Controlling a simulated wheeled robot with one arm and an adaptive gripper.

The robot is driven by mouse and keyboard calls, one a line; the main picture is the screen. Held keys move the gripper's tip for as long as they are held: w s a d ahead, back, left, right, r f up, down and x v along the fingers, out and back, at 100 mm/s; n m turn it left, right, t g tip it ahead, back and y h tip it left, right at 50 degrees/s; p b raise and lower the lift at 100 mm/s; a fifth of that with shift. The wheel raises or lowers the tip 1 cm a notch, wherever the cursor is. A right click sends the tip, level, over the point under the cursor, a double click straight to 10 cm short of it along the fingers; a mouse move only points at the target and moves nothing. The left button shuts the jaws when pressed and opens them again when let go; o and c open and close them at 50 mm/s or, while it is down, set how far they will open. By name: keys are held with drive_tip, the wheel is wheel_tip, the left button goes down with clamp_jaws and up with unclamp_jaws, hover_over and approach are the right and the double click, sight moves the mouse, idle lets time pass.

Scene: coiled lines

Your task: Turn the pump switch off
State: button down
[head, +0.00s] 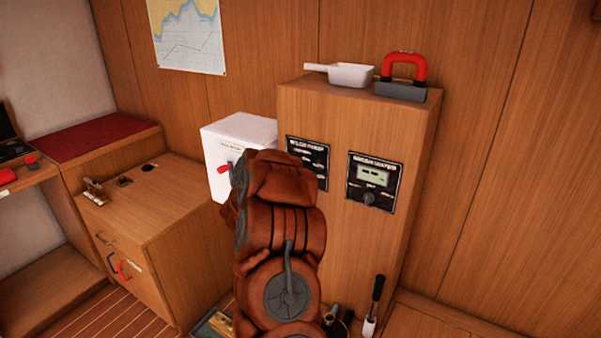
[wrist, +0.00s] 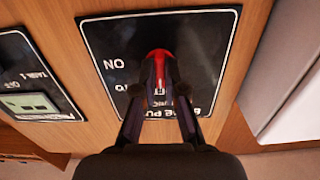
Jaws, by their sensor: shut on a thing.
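The pump switch panel (head: 308,160) is a black plate on the front of the wooden cabinet; my arm hides part of it in the head view. In the wrist view the panel (wrist: 105,35) appears upside down, with ON lettering beside the switch and other words partly covered. The pump switch (wrist: 160,56) is a red lever in the middle of the panel. My gripper (wrist: 160,88) is shut on the lever, with its two dark fingers on either side. In the head view my gripper is hidden behind my arm.
A second panel (head: 375,182) with a small display and a knob sits right of the pump panel. A white box (head: 237,150) with a red handle is to the left. A white scoop (head: 350,75) and a red-handled grey block (head: 402,91) rest on the cabinet top (head: 300,90).

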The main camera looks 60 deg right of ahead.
drive_tip(key=shift+f, duration=0.1)
idle(0.4)
drive_tip(key=c, duration=1.2)
unclamp_jaws()
drive_tip(key=shift+c, duration=0.2)
drive_tip(key=a, duration=1.2)
drive_tip(key=shift+s, duration=0.25)
drive_tip(key=shift+w, duration=0.1)
